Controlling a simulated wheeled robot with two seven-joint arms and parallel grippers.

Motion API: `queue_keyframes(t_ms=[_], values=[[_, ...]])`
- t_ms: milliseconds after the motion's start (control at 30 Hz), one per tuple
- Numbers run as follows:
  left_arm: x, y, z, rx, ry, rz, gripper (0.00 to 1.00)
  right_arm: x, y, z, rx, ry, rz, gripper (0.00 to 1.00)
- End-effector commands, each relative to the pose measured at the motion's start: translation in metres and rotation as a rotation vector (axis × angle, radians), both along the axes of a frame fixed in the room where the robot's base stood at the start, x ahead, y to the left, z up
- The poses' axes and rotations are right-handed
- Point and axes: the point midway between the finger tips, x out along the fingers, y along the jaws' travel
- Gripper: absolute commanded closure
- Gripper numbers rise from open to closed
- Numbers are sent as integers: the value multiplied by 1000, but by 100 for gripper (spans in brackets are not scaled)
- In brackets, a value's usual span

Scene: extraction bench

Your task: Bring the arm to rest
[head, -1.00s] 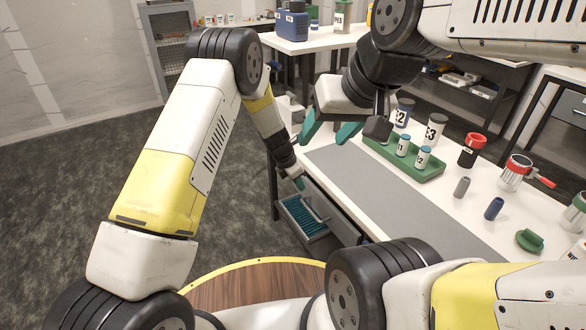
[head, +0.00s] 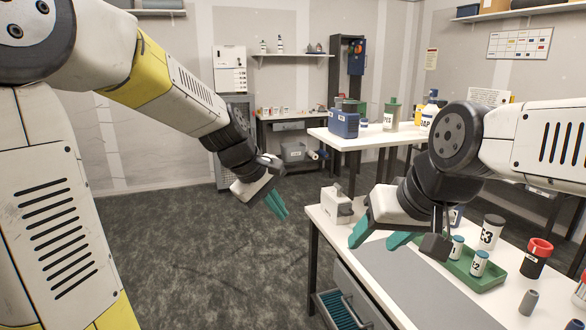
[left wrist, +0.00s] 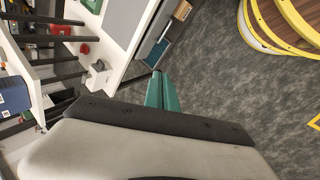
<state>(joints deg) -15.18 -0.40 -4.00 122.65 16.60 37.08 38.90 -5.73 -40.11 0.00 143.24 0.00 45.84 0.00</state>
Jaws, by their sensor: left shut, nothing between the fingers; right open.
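My left gripper (head: 277,204) hangs over the open floor, left of the bench, with its teal fingers together and nothing between them. Its fingers also show in the left wrist view (left wrist: 161,92), with the floor below and the bench edge beyond. My right gripper (head: 378,236) is above the bench's near left part, its teal fingers apart and empty. The white bench (head: 318,216) with its grey mat (head: 395,283) lies below the right gripper.
A green tray (head: 462,268) with labelled vials stands right of the right gripper. A white device (head: 337,205) sits at the bench's left corner. An open drawer (head: 338,310) juts out below. A second table (head: 345,142) stands behind. The floor (head: 200,270) at left is clear.

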Motion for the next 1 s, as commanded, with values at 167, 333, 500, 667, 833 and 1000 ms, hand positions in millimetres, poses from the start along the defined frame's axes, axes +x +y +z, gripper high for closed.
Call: queue_keyframes(t_ms=[167, 333, 500, 667, 833, 1000], values=[[-64, 46, 35, 146, -176, -218, 100, 0, 0, 0, 0, 0, 0, 45], [-122, 81, 45, 316, -308, -410, 100, 0, 0, 0, 0, 0, 0, 45], [-160, 102, 44, 451, -381, -539, 100, 0, 0, 0, 0, 0, 0, 45], [-174, 109, 41, 506, -402, -593, 100, 0, 0, 0, 0, 0, 0, 45], [-175, 109, 41, 508, -404, -595, 100, 0, 0, 0, 0, 0, 0, 45], [-175, 109, 41, 508, -404, -595, 100, 0, 0, 0, 0, 0, 0, 45]])
